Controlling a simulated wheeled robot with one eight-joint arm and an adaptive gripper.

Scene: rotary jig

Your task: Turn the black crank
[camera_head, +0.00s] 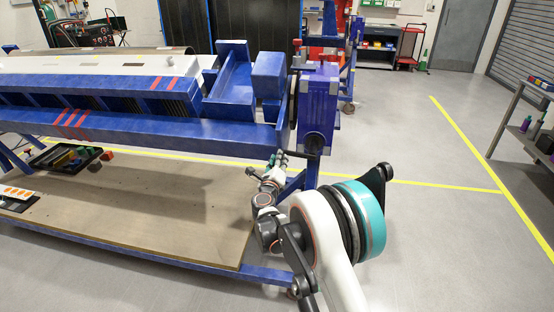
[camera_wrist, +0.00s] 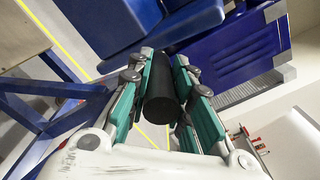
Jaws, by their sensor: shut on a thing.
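The black crank (camera_head: 314,143) sits on the front of the purple gearbox (camera_head: 318,95) at the right end of the blue jig, its handle pointing left. In the wrist view, its thick black cylindrical handle (camera_wrist: 162,98) lies between the two green-padded fingers. My gripper (camera_head: 281,158) is at the handle, low in front of the gearbox; it also shows in the wrist view (camera_wrist: 165,78), shut around the handle with a finger on each side. The crank's joint with the gearbox is hard to make out.
The long blue jig frame (camera_head: 150,133) runs left from the gearbox above a wooden platform (camera_head: 150,210). A black tray (camera_head: 65,158) lies on the platform. A shelf rack (camera_head: 520,130) stands at the far right. The floor between is clear, marked with yellow lines.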

